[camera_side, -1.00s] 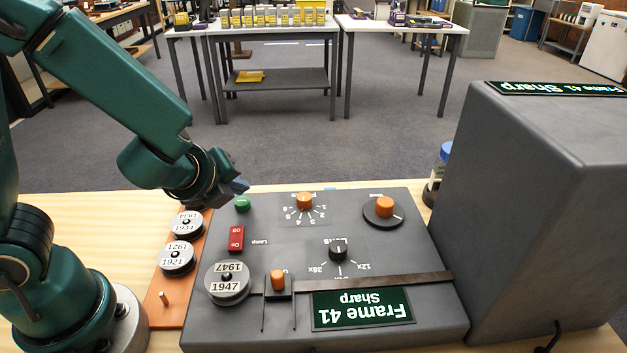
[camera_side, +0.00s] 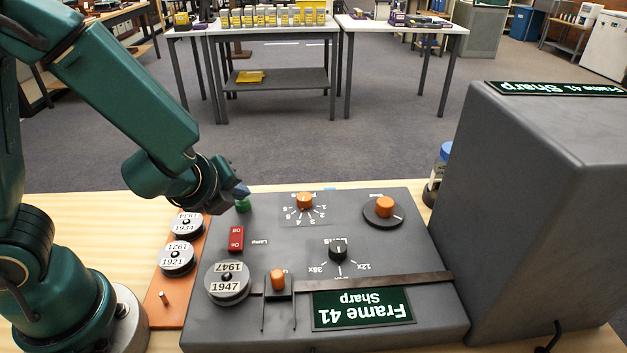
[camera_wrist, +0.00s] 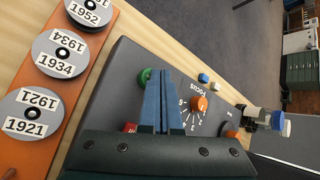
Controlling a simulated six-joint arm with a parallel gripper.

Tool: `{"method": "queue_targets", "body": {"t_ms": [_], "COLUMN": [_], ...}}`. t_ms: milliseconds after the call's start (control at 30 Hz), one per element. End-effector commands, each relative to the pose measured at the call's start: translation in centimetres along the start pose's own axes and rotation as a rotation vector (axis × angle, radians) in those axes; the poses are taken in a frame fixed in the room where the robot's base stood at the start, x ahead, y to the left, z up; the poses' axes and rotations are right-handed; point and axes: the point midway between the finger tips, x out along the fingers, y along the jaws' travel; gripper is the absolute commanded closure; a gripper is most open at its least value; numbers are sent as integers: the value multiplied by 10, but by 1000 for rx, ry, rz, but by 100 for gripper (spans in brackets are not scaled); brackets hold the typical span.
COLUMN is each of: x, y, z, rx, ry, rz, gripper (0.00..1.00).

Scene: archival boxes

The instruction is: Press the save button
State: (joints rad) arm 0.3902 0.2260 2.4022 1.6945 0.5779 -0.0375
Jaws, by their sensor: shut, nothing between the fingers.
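The green save button (camera_side: 243,206) sits at the far left corner of the grey console's top (camera_side: 390,235) in the side view. My gripper (camera_side: 242,190) is shut and empty, its blue-grey fingertips right at the button and covering its upper edge. I cannot tell whether they touch it. In the wrist view the green button (camera_wrist: 146,76) shows just left of the shut fingertips (camera_wrist: 162,72), partly hidden by them.
A red lamp switch (camera_side: 236,238), orange knobs (camera_side: 305,200) and a black lens knob (camera_side: 338,249) stand on the console. Labelled reels (camera_side: 178,258) lie on an orange board to the left. A large grey housing (camera_side: 545,210) rises at the right.

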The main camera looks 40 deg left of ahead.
Motion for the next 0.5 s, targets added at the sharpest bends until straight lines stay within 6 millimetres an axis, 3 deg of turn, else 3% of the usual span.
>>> {"method": "queue_targets", "body": {"t_ms": [500], "x": [4], "y": [3], "z": [-3], "rx": [1], "ry": [1], "rz": [0], "gripper": [100]}}
